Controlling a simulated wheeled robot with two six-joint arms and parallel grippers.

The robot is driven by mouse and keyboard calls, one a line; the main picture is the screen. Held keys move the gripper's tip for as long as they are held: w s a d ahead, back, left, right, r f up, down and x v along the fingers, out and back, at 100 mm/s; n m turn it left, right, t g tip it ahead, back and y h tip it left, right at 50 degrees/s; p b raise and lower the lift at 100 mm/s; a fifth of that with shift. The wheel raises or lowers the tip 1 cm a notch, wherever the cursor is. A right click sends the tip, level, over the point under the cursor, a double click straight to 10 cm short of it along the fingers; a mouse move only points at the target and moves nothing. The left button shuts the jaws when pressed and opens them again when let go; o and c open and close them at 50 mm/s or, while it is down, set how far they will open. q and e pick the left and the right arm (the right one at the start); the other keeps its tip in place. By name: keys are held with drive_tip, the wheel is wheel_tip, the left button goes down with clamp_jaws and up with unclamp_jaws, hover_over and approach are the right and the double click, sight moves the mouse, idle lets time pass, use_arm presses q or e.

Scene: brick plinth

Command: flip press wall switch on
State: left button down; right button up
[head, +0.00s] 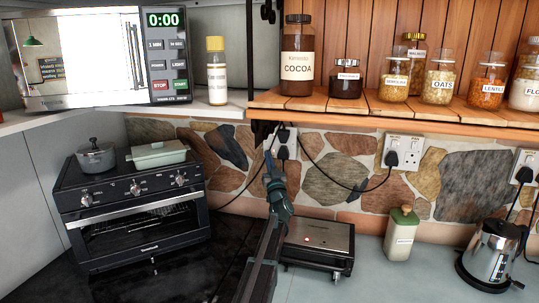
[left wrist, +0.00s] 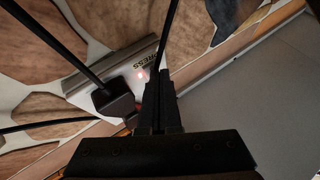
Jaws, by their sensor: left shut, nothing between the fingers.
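The wall switch plate labelled "PRESS" (head: 291,139) is on the stone backsplash, left of centre in the head view, with a black plug in it. In the left wrist view the plate (left wrist: 91,79) is tilted, with the plug (left wrist: 113,98) and a small red glow beside the lettering. My left gripper (head: 268,151) is shut and empty, reaching up to the plate's left side. In the left wrist view its fingertips (left wrist: 157,78) are at the plate by the lettering and cover part of it. I cannot tell whether they touch the switch. My right gripper is not in view.
A sandwich press (head: 318,236) stands on the counter below the plate. A black oven (head: 145,225) is at left, a kettle (head: 492,250) at right. Another socket plate (head: 411,160) is to the right. A wooden shelf (head: 350,117) with jars overhangs the wall; black cables hang nearby.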

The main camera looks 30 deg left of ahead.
use_arm(q)
drive_tip(key=shift+s, duration=0.1)
drive_tip(key=shift+s+d+r, duration=0.1)
drive_tip(key=shift+s+d, duration=0.05)
drive_tip(key=shift+s, duration=0.5)
drive_tip(key=s, duration=0.3)
drive_tip(key=s+d, duration=0.1)
drive_tip(key=shift+s+d+r+p, duration=0.1)
drive_tip(key=shift+s+r+p, duration=0.2)
drive_tip(key=shift+s+p, duration=0.1)
drive_tip(key=shift+f, duration=0.1)
idle(0.4)
